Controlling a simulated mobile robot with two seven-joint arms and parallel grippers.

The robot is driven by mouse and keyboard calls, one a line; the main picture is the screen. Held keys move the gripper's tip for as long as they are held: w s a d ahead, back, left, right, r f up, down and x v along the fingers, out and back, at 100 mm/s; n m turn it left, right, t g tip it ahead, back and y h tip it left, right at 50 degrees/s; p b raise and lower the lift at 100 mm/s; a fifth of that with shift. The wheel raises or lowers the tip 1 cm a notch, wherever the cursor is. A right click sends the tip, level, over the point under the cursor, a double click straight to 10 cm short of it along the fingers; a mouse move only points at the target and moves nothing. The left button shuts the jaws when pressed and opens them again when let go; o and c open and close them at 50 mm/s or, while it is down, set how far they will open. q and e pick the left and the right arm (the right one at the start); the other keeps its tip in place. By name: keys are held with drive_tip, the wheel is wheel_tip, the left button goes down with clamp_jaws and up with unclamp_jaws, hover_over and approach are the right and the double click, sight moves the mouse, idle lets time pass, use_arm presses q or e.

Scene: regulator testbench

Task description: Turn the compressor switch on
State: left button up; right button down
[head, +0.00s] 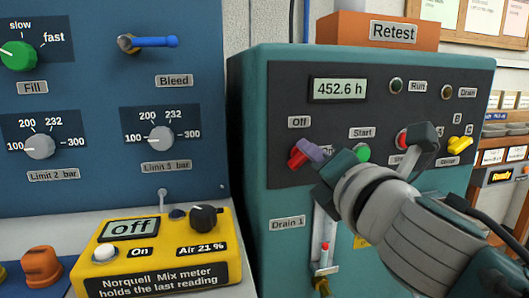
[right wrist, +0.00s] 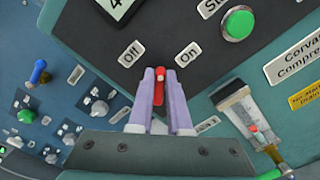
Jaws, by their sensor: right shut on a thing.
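The compressor is a teal cabinet (head: 400,55) with a dark panel, at the right of the head view. Its switch is a red lever (head: 296,159) below the Off label (head: 299,122). In the right wrist view the red lever (right wrist: 159,85) stands between the Off label (right wrist: 131,53) and the On label (right wrist: 188,53). My right gripper (head: 308,155) has its two pale purple fingers (right wrist: 159,80) shut on the lever, one on each side. In the head view the gripper partly hides the lever and the On label. My left gripper is not in view.
A green Start button (head: 362,153) and a red button (head: 402,139) are close to the gripper. A yellow knob (head: 459,144) is at the panel's right. A yellow mix meter (head: 155,250) stands at front left, below a blue panel (head: 100,100) with dials.

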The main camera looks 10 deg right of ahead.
drive_tip(key=shift+d+f+m, duration=0.1)
drive_tip(key=shift+f+m, duration=0.1)
drive_tip(key=shift+m, duration=1.8)
drive_tip(key=shift+d+f+m, duration=0.1)
drive_tip(key=shift+f+m, duration=0.1)
drive_tip(key=shift+m, duration=1.8)
drive_tip(key=c, duration=0.9)
unclamp_jaws()
drive_tip(key=shift+o, duration=0.2)
drive_tip(key=s+p, duration=0.1)
drive_tip(key=s, duration=0.9)
